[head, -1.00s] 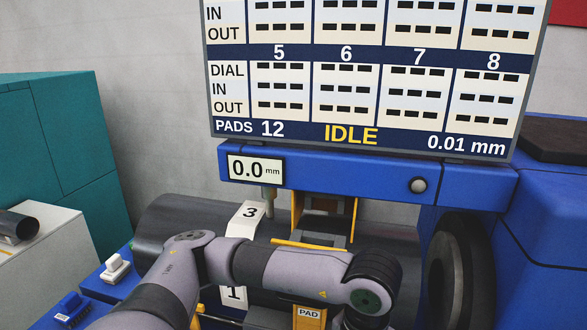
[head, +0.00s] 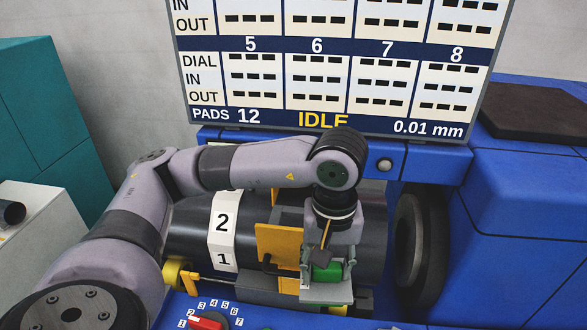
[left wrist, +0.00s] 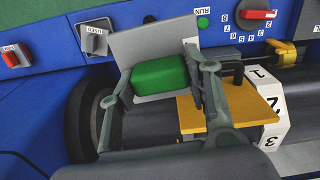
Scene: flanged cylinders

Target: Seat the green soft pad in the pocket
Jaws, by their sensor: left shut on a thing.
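The green soft pad (head: 327,272) is between the fingers of my left gripper (head: 328,270), which is shut on it. In the left wrist view the green pad (left wrist: 160,76) lies between the two grey fingers of the left gripper (left wrist: 157,80), in front of a flat grey plate (left wrist: 150,42). In the head view this plate (head: 328,294) is just below the pad. I cannot tell whether pad and plate touch. The pocket cannot be clearly made out; the gripper and pad cover that area. My right gripper is not in view.
A yellow plate (head: 275,241) stands close left of the gripper. A dark cylinder (head: 192,225) with a numbered white strip (head: 223,235) lies behind. A black flanged wheel (head: 412,250) is on the right. A red dial (head: 207,321) sits on the blue front panel.

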